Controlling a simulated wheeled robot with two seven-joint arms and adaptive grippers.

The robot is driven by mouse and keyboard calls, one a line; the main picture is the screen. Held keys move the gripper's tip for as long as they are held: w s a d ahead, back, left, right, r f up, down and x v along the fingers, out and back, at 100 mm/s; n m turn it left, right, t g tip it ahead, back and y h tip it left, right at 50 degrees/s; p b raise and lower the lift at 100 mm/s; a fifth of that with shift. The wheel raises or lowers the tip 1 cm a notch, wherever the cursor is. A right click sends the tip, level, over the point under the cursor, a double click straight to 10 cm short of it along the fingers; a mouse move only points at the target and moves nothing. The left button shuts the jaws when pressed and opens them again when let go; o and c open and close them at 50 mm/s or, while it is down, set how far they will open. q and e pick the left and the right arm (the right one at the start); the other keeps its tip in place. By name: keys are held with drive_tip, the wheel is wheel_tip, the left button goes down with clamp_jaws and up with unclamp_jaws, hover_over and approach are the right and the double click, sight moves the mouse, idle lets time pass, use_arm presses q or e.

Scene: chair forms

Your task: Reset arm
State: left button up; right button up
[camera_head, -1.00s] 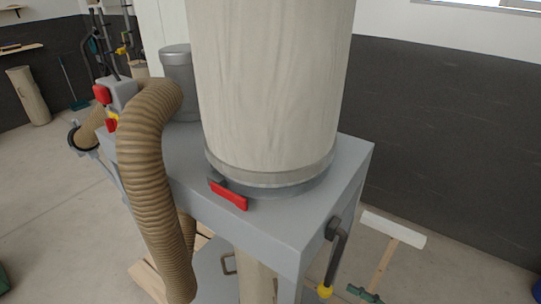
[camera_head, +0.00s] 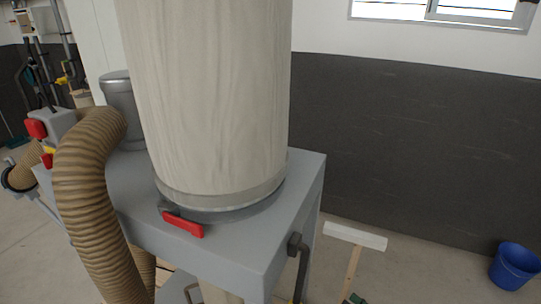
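Neither of my grippers nor my arms shows in the head view. A grey metal machine (camera_head: 270,238) fills the left and middle of the view. A tall pale cloth filter bag (camera_head: 212,95) stands on it, with a band round its foot and a red latch (camera_head: 183,224) at the front. A ribbed tan hose (camera_head: 88,190) curves down at the machine's left side. Whether my grippers hold anything is hidden from this view.
A blue bucket (camera_head: 513,267) stands on the floor at the far right. A pale T-shaped broom or board (camera_head: 355,237) is right of the machine. A dark-and-white wall (camera_head: 420,150) with a window (camera_head: 445,10) stands behind. Floor between bucket and machine is mostly clear.

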drive_tip(key=d+f+m+h, duration=0.3)
drive_tip(key=d+f+m, duration=0.25)
drive_tip(key=f, duration=0.35)
drive_tip(key=d+f+m+t+h, duration=0.1)
drive_tip(key=d+f+m+h, duration=0.2)
drive_tip(key=d+f+m, duration=0.5)
drive_tip(key=d+f+m+h, duration=0.2)
drive_tip(key=f+m+h, duration=0.15)
drive_tip(key=f, duration=0.75)
drive_tip(key=s+d+f+m+g+h, duration=0.25)
drive_tip(key=s+f+m, duration=0.4)
drive_tip(key=f, duration=0.65)
drive_tip(key=s+f+m+g+h, duration=0.2)
drive_tip(key=s+f+m+g, duration=0.35)
drive_tip(key=s+f, duration=1.3)
drive_tip(key=s+a+f+m+g, duration=0.1)
drive_tip(key=s+a+f+m, duration=0.1)
drive_tip(key=s, duration=0.7)
drive_tip(key=s+a+f+m+g, duration=0.2)
drive_tip(key=s+a+f+m, duration=0.1)
drive_tip(key=s, duration=0.6)
drive_tip(key=s+a+f+m+g, duration=0.2)
drive_tip(key=s+a+f, duration=0.1)
drive_tip(key=s, duration=0.6)
drive_tip(key=shift+s+f+m+y, duration=0.15)
drive_tip(key=shift+f+m+y, duration=0.15)
drive_tip(key=shift+f, duration=0.4)
